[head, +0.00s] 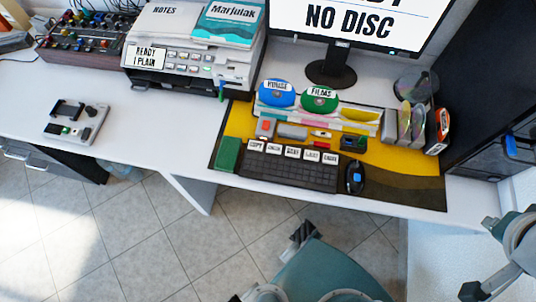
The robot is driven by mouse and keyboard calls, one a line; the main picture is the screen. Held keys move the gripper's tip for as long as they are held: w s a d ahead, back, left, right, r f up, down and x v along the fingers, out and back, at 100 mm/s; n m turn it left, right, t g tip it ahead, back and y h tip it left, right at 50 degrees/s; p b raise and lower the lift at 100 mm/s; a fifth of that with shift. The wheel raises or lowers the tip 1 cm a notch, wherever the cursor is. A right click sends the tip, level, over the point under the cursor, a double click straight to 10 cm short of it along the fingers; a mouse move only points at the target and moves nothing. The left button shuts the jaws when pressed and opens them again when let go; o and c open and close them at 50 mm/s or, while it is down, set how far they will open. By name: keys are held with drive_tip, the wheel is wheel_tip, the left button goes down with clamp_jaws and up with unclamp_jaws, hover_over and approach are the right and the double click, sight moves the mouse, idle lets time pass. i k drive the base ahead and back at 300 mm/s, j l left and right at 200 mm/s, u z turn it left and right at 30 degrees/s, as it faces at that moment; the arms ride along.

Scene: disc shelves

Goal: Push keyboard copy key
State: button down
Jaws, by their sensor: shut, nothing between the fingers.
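The dark keyboard (288,172) lies on the desk mat in the middle of the head view. A row of white labelled keys runs along its back edge. The copy key (256,146), lettered COPY, is the leftmost of the row. My gripper (301,232) appears as a small dark shape at the lower middle, in front of the desk edge. It is shut and empty, well apart from the keyboard in the picture. Its fingertips are too small to make out clearly.
A mouse (355,177) is right of the keyboard and a green block (227,154) left of it. Disc holders (405,125) and a monitor (345,20) stand behind. A printer (190,60) is at the back left. The desk's left front is mostly clear around a small device (76,122).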

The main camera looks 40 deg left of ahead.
sight(256, 145)
drive_tip(key=u, duration=1.8)
